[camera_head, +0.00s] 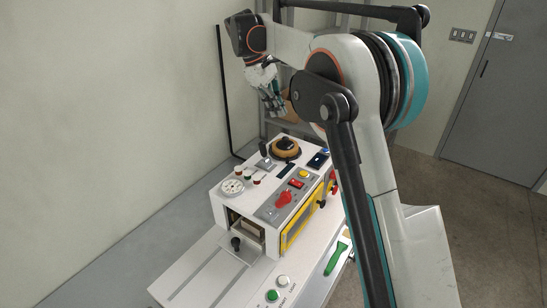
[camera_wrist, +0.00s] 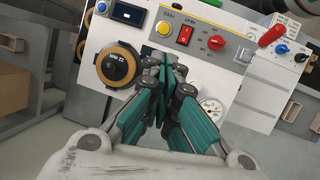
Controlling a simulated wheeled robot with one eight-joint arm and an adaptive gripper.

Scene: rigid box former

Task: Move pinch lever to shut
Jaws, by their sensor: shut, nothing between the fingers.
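The white box former (camera_head: 240,190) stands on a bench, with controls on its top and front. A black-handled lever (camera_head: 264,151) stands upright on a grey plate on its top, beside a round orange-and-black dial (camera_head: 285,148); I cannot read a label that confirms it as the pinch lever. My gripper (camera_head: 275,108) is above the back of the machine, its fingers shut and empty. In the wrist view my gripper (camera_wrist: 160,62) points at the panel just right of the dial (camera_wrist: 119,66) and hides the panel there, including the lever.
A red switch (camera_wrist: 186,34), a yellow button (camera_wrist: 164,28) and a red knob (camera_wrist: 215,43) sit near my fingers on the panel. A red handle (camera_wrist: 272,35) is at the right. A cardboard box (camera_wrist: 25,75) stands at the left.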

